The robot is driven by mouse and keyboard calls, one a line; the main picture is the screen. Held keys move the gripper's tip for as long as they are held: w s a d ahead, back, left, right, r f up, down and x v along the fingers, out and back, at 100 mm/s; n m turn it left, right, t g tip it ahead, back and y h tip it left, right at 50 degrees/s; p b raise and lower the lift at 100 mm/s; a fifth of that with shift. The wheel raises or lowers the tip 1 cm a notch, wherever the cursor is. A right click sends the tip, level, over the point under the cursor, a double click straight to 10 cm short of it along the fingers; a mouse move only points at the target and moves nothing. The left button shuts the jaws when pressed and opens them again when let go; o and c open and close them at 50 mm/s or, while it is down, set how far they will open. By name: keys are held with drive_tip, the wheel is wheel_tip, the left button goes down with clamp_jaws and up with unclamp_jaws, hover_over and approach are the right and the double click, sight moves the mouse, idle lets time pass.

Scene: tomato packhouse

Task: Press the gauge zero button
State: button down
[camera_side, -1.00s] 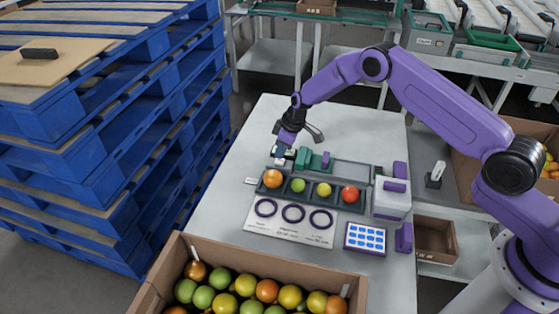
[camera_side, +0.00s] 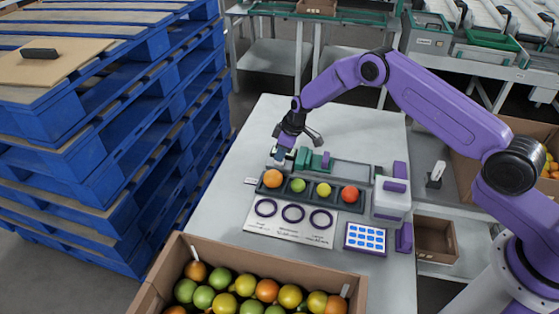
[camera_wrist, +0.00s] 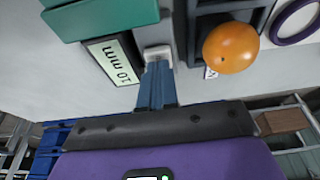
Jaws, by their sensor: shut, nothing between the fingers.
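The gauge has a green body (camera_side: 312,161) on the table in the side view. Its green part (camera_wrist: 100,15) and its display (camera_wrist: 115,60), reading "10 mm", show in the wrist view. A small pale square button (camera_wrist: 157,51) sits beside the display. My gripper (camera_wrist: 157,72) is shut and empty, with its fingertips right at the button's near edge. They overlap it in the picture; whether they touch or press it I cannot tell. In the side view my gripper (camera_side: 279,157) is at the gauge's left end, hiding the button.
An orange tomato (camera_wrist: 230,47) sits close to the right of my fingers in the wrist view. It is in a dark tray (camera_side: 312,199) with other tomatoes. A ring card (camera_side: 292,222), a blue keypad (camera_side: 366,238) and a carton of tomatoes (camera_side: 159,282) are nearer the camera.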

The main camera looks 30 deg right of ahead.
drive_tip(key=shift+f, duration=0.15)
idle(0.3)
drive_tip(key=shift+r, duration=2.5)
